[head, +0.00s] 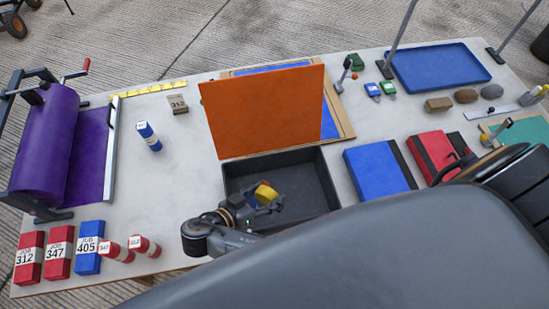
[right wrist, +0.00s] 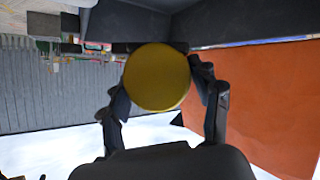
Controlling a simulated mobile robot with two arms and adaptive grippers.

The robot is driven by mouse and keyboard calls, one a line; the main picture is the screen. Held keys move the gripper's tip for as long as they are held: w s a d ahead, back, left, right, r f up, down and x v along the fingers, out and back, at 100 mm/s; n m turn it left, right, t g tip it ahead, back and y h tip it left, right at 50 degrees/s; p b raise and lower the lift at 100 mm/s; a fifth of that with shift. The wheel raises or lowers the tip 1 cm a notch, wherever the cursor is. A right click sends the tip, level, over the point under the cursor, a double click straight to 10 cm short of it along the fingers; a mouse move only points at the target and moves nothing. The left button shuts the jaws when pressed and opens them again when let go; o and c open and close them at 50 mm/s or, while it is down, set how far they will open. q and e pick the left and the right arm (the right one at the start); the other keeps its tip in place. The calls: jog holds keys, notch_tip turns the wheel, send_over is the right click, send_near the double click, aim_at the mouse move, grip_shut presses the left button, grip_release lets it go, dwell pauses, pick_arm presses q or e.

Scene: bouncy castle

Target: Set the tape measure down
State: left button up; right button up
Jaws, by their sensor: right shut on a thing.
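The tape measure is a round yellow disc (right wrist: 157,77) between the two fingers of my right gripper in the right wrist view. In the head view it shows as a small yellow patch (head: 265,193) at the fingertips. My right gripper (head: 262,201) is shut on it, above the near-left part of a black open tray (head: 325,180). The gripper also fills the middle of the right wrist view (right wrist: 160,85). I cannot tell how high the tape measure is above the tray floor. My left gripper is not in view.
An orange panel (head: 262,110) stands tilted just behind the tray. A blue case (head: 376,171) lies to its right. Red and blue labelled boxes (head: 58,252) and small rolls stand at the front left. The table is bare (head: 190,180) left of the tray.

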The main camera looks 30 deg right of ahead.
jog(key=x, duration=0.5)
jog(key=w+f+b+x, duration=0.1)
jog(key=x, duration=0.4)
jog(key=a+x, duration=0.1)
jog(key=x, duration=0.4)
jog(key=shift+w+d+f, duration=0.1)
jog(key=shift+w+f, duration=0.15)
jog(key=shift+d+f, duration=0.1)
jog(key=shift+f, duration=0.1)
jog(key=shift+d+f, duration=0.15)
jog(key=shift+w+d+f, duration=0.1)
jog(key=shift+d+f, duration=0.05)
jog(key=shift+f, duration=1.55)
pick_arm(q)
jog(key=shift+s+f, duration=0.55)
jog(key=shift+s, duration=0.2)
